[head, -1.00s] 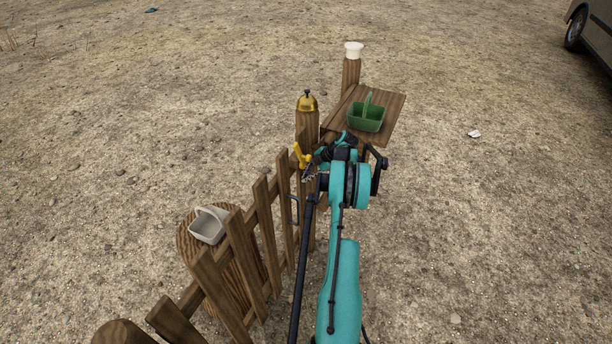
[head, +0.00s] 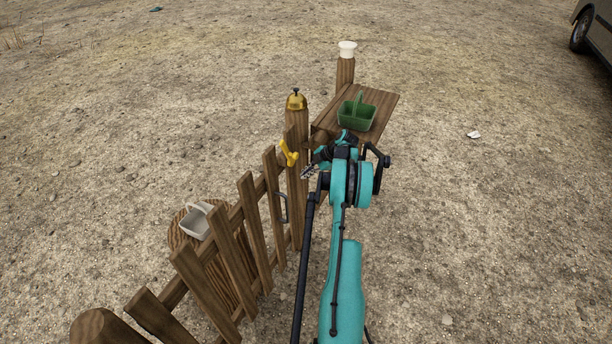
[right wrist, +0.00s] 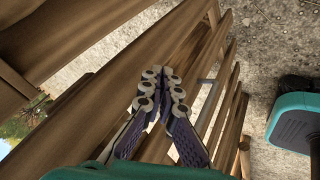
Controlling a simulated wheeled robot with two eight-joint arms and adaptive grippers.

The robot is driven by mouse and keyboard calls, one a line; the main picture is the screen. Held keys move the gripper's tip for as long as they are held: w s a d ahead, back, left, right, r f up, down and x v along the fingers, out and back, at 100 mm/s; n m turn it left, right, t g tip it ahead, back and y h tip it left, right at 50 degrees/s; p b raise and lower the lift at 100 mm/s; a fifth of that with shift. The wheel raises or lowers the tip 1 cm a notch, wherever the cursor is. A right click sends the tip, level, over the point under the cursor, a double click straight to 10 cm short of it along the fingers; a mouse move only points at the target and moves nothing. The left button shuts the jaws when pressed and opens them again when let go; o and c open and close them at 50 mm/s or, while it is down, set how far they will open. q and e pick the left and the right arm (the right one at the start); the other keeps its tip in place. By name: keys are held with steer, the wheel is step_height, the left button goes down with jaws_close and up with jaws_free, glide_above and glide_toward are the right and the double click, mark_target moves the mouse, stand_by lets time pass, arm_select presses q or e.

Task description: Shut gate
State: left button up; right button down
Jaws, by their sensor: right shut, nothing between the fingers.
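The wooden picket gate (head: 228,250) runs from the lower left up to a post (head: 297,180). A grey handle (head: 283,208) is on its right-hand part, and a yellow latch lever (head: 288,152) is on the post. Whether a gap is left between gate and post I cannot tell. My right gripper (head: 308,172) is just right of the post, its fingers together and empty. In the right wrist view the closed fingertips (right wrist: 161,85) are over brown wooden boards (right wrist: 115,75); contact is unclear. My left gripper is out of view.
A brass bell (head: 296,100) tops the post. Behind it, a wooden shelf (head: 384,100) holds a green basket (head: 357,116), beside a post with a white cup (head: 347,49). A pale basket (head: 195,222) rests on a stump left of the gate.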

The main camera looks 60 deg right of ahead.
steer(key=s+d+r+p, duration=0.3)
steer(key=d+r, duration=0.1)
steer(key=r, duration=0.3)
steer(key=shift+s, duration=0.25)
steer(key=shift+s, duration=0.1)
